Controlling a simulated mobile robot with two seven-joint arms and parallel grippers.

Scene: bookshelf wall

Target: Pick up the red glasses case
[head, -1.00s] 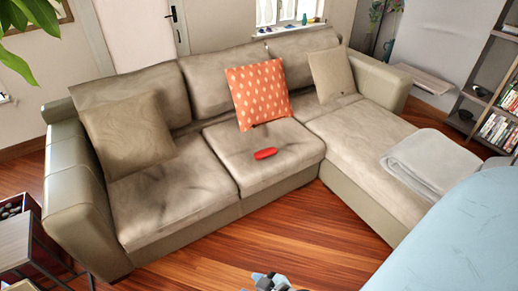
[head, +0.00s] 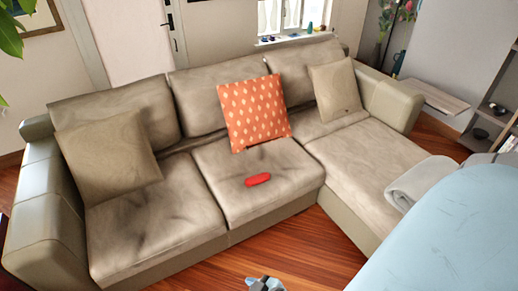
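The red glasses case (head: 258,180) lies on the middle seat cushion of the beige sofa (head: 222,220), near the cushion's front and in front of the orange patterned pillow (head: 255,112). Nothing touches it from above. A small grey and blue part of one of my grippers (head: 266,284) shows at the bottom edge, well short of the sofa. Its fingers cannot be made out, and I cannot tell which arm it belongs to. No other gripper shows.
Beige pillows (head: 108,160) sit at the sofa's left and right. A folded grey blanket (head: 420,182) lies on the chaise at right. The wooden floor (head: 300,248) in front of the middle seat is clear. Shelves (head: 490,115) stand at far right.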

